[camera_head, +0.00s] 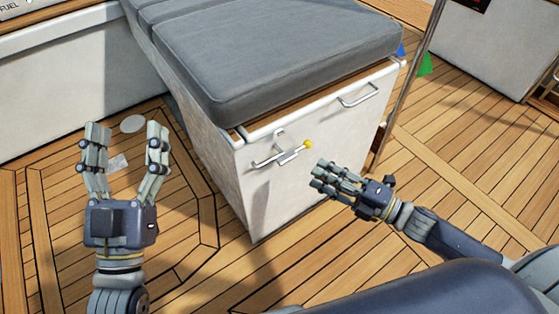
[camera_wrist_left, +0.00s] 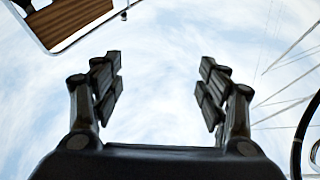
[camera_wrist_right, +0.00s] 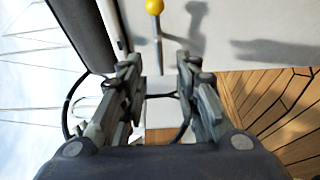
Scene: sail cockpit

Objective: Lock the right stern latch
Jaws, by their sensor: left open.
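A metal latch (camera_head: 282,157) with a lever ending in a yellow ball (camera_head: 308,144) is on the white face of the bench locker (camera_head: 285,195), below the grey cushion. The yellow ball (camera_wrist_right: 155,6) and its thin lever also show at the top of the right wrist view. My right gripper (camera_head: 322,178) is just right of and below the yellow ball, apart from it. Its fingers are partly spread, with nothing between them. My left gripper (camera_head: 122,135) is open and empty, pointing up over the deck left of the locker. I cannot tell whether the latch is locked.
A grey cushion (camera_head: 270,55) tops the locker. A curved metal handle (camera_head: 358,95) is on the same face, further right. A metal pole (camera_head: 408,85) stands to the right. Wooden deck (camera_head: 470,150) is clear at right. A white wall (camera_head: 60,85) is at left.

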